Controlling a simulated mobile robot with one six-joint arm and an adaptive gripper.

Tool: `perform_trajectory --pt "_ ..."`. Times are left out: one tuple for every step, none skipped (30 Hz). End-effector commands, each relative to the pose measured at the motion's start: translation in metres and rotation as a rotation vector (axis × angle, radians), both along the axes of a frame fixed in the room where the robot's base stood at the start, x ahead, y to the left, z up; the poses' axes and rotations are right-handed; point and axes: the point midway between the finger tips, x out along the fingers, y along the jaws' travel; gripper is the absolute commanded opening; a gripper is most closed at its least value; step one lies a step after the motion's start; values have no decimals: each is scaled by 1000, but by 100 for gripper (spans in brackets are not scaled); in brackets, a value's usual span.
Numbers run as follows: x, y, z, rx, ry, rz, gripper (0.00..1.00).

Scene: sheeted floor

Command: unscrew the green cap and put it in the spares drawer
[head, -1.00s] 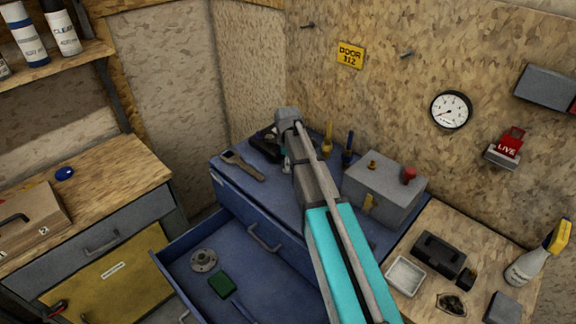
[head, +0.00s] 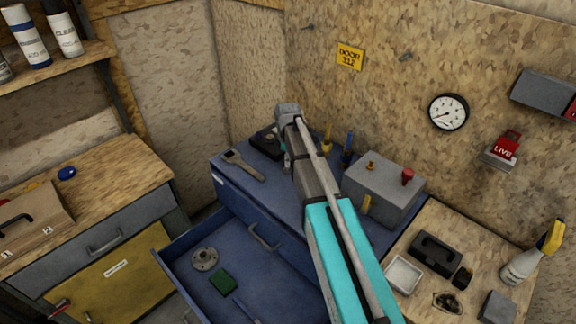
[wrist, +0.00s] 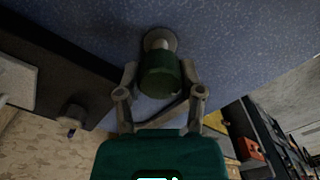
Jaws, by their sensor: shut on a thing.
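In the wrist view my gripper (wrist: 160,88) has both fingers against the sides of the dark green cap (wrist: 160,75). A pale stem (wrist: 157,42) on a round grey base shows just beyond the cap, above the blue surface. I cannot tell whether the cap is still threaded on the stem. In the head view my arm hides the cap and most of the gripper at the blue cabinet top. A blue drawer (head: 178,262) stands open below that top; I cannot read any label marking it as the spares drawer.
The open drawer holds a grey flanged disc (head: 205,258), a green block (head: 222,282) and a blue-handled tool; much of its floor is bare. A wrench (head: 243,165) and a grey box (head: 384,190) with a red knob lie on the cabinet top. A wooden bench (head: 90,185) stands left.

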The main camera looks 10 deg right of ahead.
Motion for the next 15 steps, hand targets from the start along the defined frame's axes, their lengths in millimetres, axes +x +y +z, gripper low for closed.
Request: perform_trajectory --pt "0 0 2 0 0 0 0" --pt "0 0 3 0 0 0 0" --pt "0 0 4 0 0 0 0" --pt "0 0 4 0 0 0 0" --pt "0 0 5 0 0 0 0" --pt "0 0 6 0 0 0 0" --pt "0 0 6 0 0 0 0" --pt "0 0 7 0 0 0 0" --pt "0 0 8 0 0 0 0" --pt "0 0 9 0 0 0 0" --pt "0 0 9 0 0 0 0" --pt "0 0 10 0 0 0 0" --pt "0 0 11 0 0 0 0" --pt "0 0 11 0 0 0 0" --pt "0 0 12 0 0 0 0"
